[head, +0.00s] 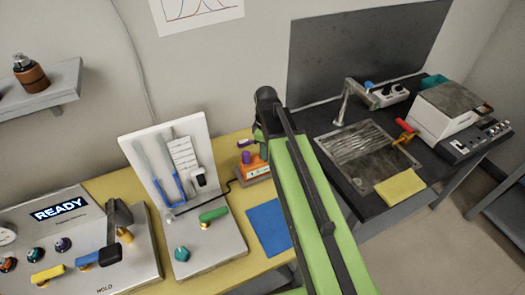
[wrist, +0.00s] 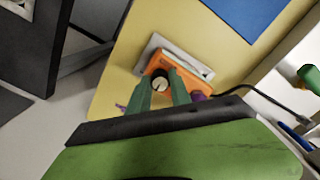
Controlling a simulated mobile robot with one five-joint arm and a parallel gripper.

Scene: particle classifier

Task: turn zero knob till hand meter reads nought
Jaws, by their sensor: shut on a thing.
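The hand meter (head: 254,172) is a small orange box on the yellow bench, partly behind my green arm in the head view. In the wrist view the orange meter (wrist: 183,64) lies between and beyond my fingers, with a pale strip along its far side. The zero knob (wrist: 160,82) is round and dark with a cream mark. My gripper (wrist: 162,88) has two teal fingers, one on each side of the knob, shut on it. The fingertips are hidden by the arm in the head view. The meter's reading is too small to tell.
A dark cable (wrist: 270,103) runs from the meter side. A blue mat (head: 269,227) lies near the meter. A white stand (head: 205,252) with a green handle is to the left. A dark sink bench (head: 352,215) is to the right. Small purple items sit beside the meter.

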